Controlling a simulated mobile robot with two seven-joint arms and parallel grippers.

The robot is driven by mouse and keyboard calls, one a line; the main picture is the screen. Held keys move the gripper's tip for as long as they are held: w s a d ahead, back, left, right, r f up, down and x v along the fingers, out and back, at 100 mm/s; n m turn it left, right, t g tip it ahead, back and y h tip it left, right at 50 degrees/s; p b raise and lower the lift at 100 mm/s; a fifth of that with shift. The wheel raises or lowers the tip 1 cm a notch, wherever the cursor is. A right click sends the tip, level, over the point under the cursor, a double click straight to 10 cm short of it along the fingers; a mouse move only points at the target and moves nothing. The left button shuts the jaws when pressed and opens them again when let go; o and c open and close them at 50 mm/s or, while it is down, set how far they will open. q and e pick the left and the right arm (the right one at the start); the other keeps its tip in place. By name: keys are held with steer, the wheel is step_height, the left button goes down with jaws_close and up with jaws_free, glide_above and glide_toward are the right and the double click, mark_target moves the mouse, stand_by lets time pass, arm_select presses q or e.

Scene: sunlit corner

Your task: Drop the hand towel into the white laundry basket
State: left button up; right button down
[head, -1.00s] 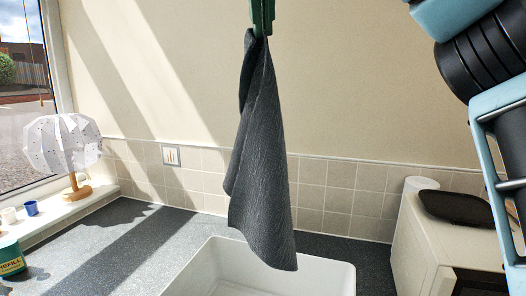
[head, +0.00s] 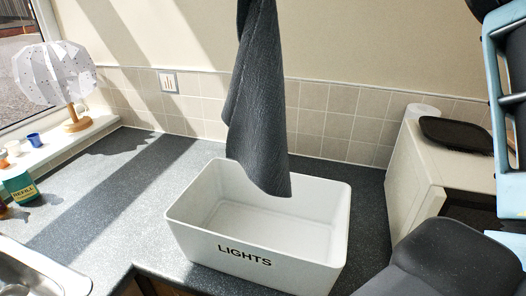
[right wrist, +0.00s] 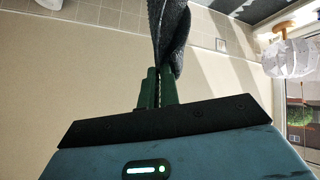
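The hand towel (head: 258,100) is dark grey and hangs down in folds in the head view. Its lower end overlaps the white laundry basket (head: 258,250) in the picture, above the basket's opening. The basket stands on the counter, is marked LIGHTS, and its visible inside is empty. In the right wrist view, my right gripper (right wrist: 158,78) has its green fingers closed on the towel (right wrist: 168,35). The right gripper itself is out of the head view, above its top edge. My left gripper is in neither view.
A cream appliance (head: 418,170) with a dark tray (head: 456,135) on top stands right of the basket. A sink (head: 35,270) is at lower left. A lamp (head: 55,75), blue cup (head: 34,139) and green jar (head: 20,186) are at left. The counter (head: 120,200) between is clear.

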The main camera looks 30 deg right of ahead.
step_height(320, 180, down, 45)
steer(key=shift+r, duration=0.15)
stand_by(1.7)
steer(key=c, duration=1)
jaws_free()
steer(key=shift+o, duration=0.2)
steer(key=shift+r, duration=0.1)
step_height(320, 180, up, 12)
